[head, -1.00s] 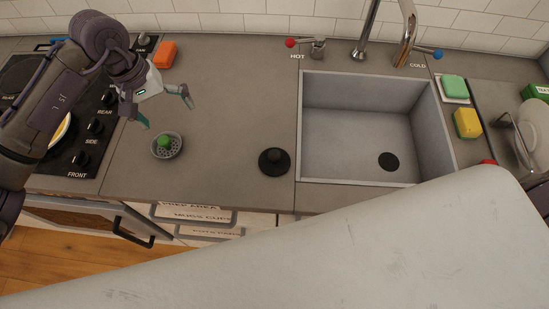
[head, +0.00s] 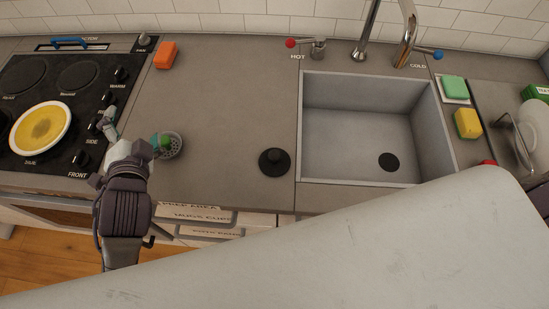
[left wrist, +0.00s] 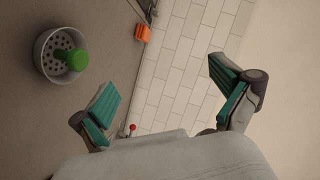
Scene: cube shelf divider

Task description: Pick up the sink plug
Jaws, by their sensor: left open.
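A black sink plug (head: 274,161), a round disc with a raised knob, lies on the grey counter just left of the sink. A small grey strainer bowl with a green knob (head: 174,148) sits farther left on the counter; it also shows in the left wrist view (left wrist: 43,62). My left gripper (head: 135,130) is open and empty, between the stove and the strainer, well left of the black plug. In the head view it partly covers the strainer. In the left wrist view its teal fingers (left wrist: 165,85) are spread apart. My right gripper is not in view.
The sink (head: 345,135) has a dark drain (head: 388,162). An orange block (head: 166,55) lies at the back. Green and yellow sponges (head: 467,123) are right of the sink. The counter between strainer and black plug is clear.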

